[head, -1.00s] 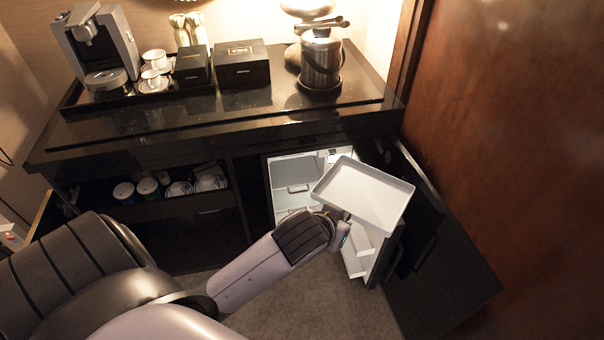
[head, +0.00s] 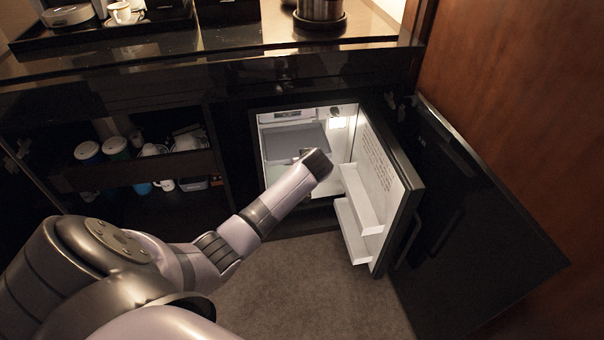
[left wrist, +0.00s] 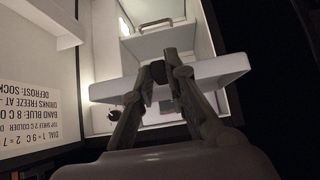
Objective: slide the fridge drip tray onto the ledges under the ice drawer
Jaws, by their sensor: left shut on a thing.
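The drip tray (head: 290,138) is a shallow pale tray, now in the upper part of the open fridge and looking grey in shade. In the left wrist view the tray (left wrist: 218,70) is a white band crossing the picture, with my left gripper (left wrist: 160,74) shut on its near edge. In the head view my left gripper's fingers are hidden behind my wrist at the fridge opening. The ice drawer (head: 294,114) appears as a pale front with a dark slot, just above the tray. I cannot see the ledges or whether the tray touches them. My right gripper is not in view.
The fridge door (head: 384,190) stands open on the right, with white door bins (head: 362,205) near my arm. A dark cabinet door (head: 480,220) is open beyond it. A shelf with cups (head: 115,146) lies left. The black counter (head: 200,45) overhangs the fridge.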

